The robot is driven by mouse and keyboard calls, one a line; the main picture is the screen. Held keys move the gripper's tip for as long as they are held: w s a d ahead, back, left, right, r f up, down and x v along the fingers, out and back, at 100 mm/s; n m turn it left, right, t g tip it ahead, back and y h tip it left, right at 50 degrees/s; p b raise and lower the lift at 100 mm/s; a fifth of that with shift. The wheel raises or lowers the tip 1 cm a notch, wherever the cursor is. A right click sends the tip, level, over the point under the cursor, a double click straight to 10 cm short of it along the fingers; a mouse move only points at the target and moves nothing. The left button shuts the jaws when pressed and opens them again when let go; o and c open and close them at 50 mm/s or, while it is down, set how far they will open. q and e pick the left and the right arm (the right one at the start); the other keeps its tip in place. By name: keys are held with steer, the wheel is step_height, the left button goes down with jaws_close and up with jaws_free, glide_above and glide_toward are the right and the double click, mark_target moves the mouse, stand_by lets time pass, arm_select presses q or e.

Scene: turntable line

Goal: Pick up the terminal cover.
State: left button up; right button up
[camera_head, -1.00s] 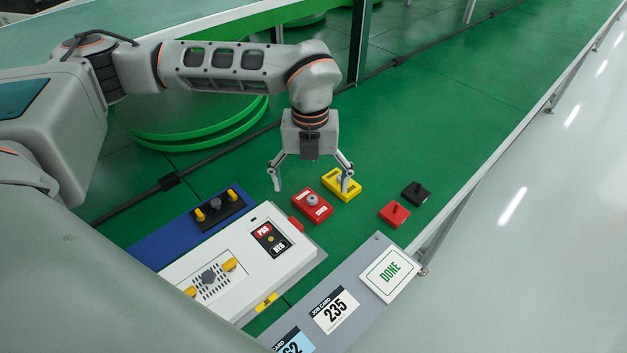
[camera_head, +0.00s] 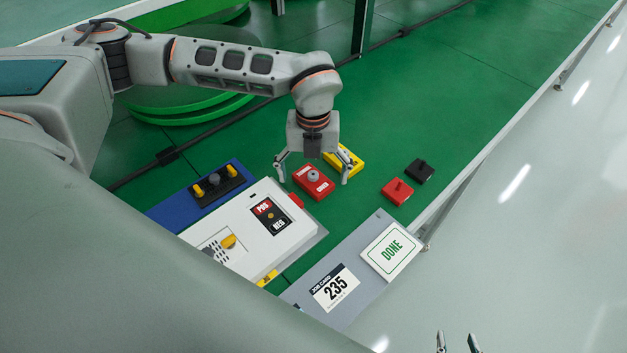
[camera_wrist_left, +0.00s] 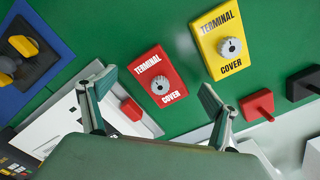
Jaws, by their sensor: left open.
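A red terminal cover (camera_head: 318,188) with a grey knob lies flat on the green surface; its TERMINAL COVER label reads clearly in the left wrist view (camera_wrist_left: 152,68). A yellow terminal cover (camera_head: 351,161) lies just behind it, partly hidden by my gripper in the head view and plain in the left wrist view (camera_wrist_left: 213,42). My left gripper (camera_head: 312,178) is open and empty over the red cover, its fingers to either side; whether they touch it I cannot tell. My right gripper (camera_head: 457,344) shows only its fingertips at the bottom edge, spread apart.
A white unit (camera_head: 239,217) with a POS/NEG panel and a blue tray (camera_head: 170,210) stand to the left. Small red (camera_head: 397,192) and black (camera_head: 420,171) knobbed blocks lie to the right. A grey board (camera_head: 305,287) holds job card 235 and a DONE card (camera_head: 391,250).

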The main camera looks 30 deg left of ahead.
arm_select(q)
steer(key=c, duration=2)
steer(key=shift+r, duration=0.15)
